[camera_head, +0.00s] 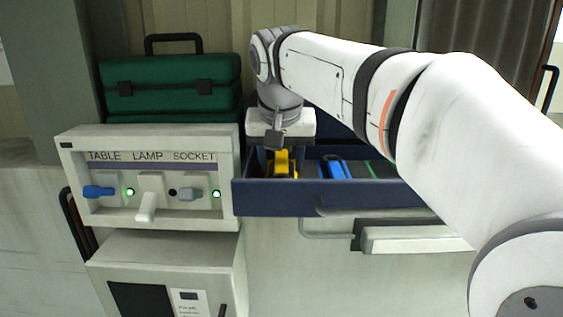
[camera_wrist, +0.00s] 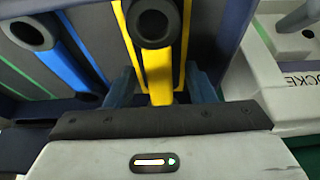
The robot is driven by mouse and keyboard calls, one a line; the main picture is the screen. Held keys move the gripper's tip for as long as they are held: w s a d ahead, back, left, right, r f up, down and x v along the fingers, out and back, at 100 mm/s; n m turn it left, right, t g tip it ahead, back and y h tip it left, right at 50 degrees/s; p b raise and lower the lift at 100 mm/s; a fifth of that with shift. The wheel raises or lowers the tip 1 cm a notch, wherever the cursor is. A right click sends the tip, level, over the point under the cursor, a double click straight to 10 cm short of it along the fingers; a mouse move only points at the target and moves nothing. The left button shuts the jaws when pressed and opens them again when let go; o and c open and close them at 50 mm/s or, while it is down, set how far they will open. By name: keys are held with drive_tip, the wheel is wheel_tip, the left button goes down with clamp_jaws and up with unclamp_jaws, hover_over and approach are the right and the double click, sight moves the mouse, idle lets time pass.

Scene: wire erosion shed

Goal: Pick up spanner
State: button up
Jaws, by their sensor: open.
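A yellow spanner-like tool (camera_wrist: 158,65) with a dark ring end lies in a yellow-edged slot of the blue drawer (camera_head: 330,201). It also shows in the head view (camera_head: 281,163). My gripper (camera_wrist: 160,88) points down over it, open, with one finger on each side of the yellow shaft. Whether the fingers touch it, I cannot tell. A similar blue tool (camera_wrist: 68,50) with a dark ring end lies in the neighbouring slot, also seen in the head view (camera_head: 334,168). The lower end of the yellow tool is hidden behind my gripper body.
A green-edged slot (camera_head: 374,168) to the right in the drawer looks empty. Left of the drawer stands a white panel (camera_head: 150,213) marked TABLE LAMP SOCKET, with a green case (camera_head: 172,88) on top. A grey cabinet (camera_head: 165,262) is below. The drawer walls rise close around my gripper.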

drive_tip(key=shift+c, duration=0.4)
clamp_jaws()
idle(0.4)
